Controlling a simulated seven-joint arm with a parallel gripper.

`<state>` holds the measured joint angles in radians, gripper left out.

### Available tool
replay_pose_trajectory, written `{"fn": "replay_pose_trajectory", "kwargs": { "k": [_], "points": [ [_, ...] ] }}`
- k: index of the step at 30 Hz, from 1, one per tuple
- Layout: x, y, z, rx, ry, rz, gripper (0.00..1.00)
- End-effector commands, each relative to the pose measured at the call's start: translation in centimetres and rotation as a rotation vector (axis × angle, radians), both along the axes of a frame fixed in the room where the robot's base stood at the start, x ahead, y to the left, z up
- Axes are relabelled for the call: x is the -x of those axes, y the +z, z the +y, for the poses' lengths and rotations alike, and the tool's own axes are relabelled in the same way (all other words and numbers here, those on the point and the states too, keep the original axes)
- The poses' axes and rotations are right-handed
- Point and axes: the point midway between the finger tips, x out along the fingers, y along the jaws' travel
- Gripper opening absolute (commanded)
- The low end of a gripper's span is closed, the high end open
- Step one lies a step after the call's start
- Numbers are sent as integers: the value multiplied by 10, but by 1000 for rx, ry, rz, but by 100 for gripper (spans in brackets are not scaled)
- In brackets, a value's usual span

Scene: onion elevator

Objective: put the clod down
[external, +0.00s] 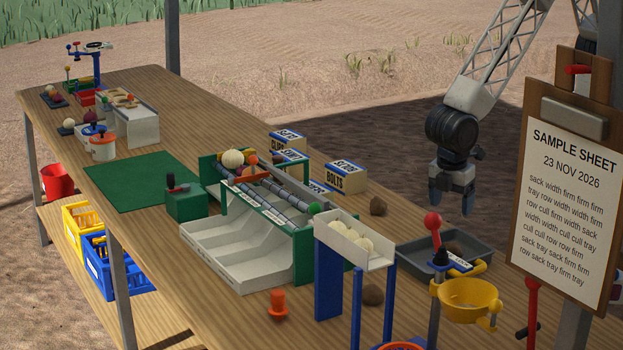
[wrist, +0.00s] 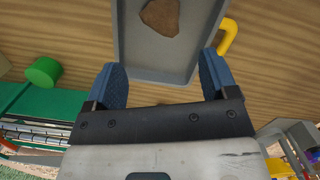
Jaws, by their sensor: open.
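My gripper (external: 451,206) is open and empty, pointing down above the far side of the grey tray (external: 420,267). In the wrist view my gripper (wrist: 165,80) shows both blue fingers apart with nothing between them. A brown clod (external: 454,248) lies in the tray, partly hidden behind the red-knobbed stand. In the wrist view the clod (wrist: 160,16) lies on the tray floor (wrist: 150,60), ahead of the fingertips and apart from them.
A yellow cup on a stand (external: 468,300) and a red-knobbed lever (external: 433,223) stand close to the tray. The white chute (external: 350,240), green roller sorter (external: 265,205) and boxes of bolts (external: 345,178) are to the left. The sample sheet board (external: 562,180) stands at right.

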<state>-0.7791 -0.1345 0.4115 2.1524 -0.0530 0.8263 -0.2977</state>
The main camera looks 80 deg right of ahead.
Motion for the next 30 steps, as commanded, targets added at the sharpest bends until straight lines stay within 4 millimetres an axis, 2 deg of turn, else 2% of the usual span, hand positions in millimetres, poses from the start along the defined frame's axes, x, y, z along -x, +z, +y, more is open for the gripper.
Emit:
{"fn": "replay_pose_trajectory", "kwargs": {
  "k": [5,11,21,30],
  "points": [
    [-3,6,-7,-5,-20,-5,79],
    [-13,26,-36,-22,-98,-25,79],
    [-25,77,-121,-66,-325,-81,79],
    [-17,116,-196,-103,-532,-139,79]
  ]
}}
